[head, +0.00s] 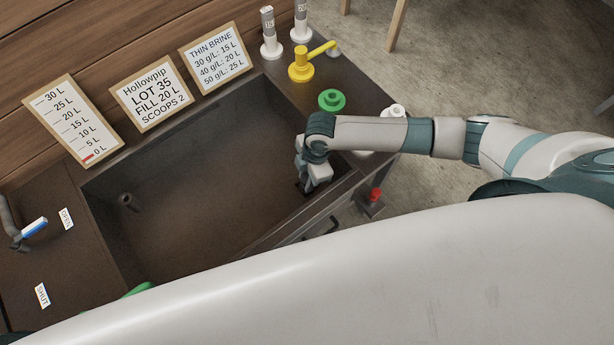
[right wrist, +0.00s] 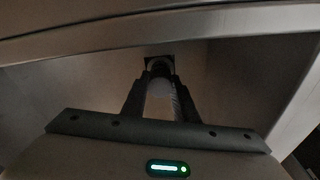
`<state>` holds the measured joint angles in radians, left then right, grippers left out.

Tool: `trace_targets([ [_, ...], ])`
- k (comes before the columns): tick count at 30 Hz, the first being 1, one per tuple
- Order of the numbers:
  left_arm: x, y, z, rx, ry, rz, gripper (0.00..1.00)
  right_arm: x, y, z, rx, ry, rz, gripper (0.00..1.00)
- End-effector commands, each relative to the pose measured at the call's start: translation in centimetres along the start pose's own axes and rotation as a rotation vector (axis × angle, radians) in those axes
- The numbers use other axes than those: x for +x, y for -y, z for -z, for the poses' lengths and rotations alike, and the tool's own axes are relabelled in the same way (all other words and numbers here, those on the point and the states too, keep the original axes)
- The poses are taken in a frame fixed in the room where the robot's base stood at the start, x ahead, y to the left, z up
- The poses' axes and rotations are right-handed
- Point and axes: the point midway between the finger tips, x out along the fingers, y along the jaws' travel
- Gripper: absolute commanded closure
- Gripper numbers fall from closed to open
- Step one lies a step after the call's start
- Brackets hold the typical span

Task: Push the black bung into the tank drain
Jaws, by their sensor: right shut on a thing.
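The tank (head: 190,205) is a dark brown rectangular basin, and it looks empty. My right gripper (head: 304,187) reaches down into its right end, close to the right wall. In the right wrist view the fingers (right wrist: 160,72) are closed together around a small dark thing, which I take for the black bung (right wrist: 160,61). It is mostly hidden by the fingers. I cannot make out the drain opening or tell whether the bung touches it. My left gripper is not in view.
A yellow tap-like fitting (head: 301,66), a green round piece (head: 331,100) and two white-based cylinders stand on the right ledge. Signs line the back. A blue-handled lever (head: 34,227) is at left. A red-topped piece (head: 376,194) sits outside the tank.

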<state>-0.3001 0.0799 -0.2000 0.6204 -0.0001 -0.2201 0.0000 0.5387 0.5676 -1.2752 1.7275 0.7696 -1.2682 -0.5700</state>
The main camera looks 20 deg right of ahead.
Motion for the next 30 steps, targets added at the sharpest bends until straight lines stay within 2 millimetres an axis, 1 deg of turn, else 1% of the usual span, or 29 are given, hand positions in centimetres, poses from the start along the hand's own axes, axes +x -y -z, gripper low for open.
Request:
trace_targets([
  [20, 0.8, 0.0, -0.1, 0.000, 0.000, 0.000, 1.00, 1.7, 0.0, -0.2, 0.000, -0.001, 0.000, 1.00],
  [21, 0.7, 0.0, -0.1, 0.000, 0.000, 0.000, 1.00, 1.6, 0.0, -0.2, 0.000, -0.001, 0.000, 0.64],
  [23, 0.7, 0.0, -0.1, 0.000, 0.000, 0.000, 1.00, 1.6, 0.0, -0.2, 0.000, -0.001, 0.000, 0.52],
  [30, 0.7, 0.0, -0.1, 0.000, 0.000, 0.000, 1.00, 1.6, 0.0, -0.2, 0.000, 0.000, 0.000, 0.52],
])
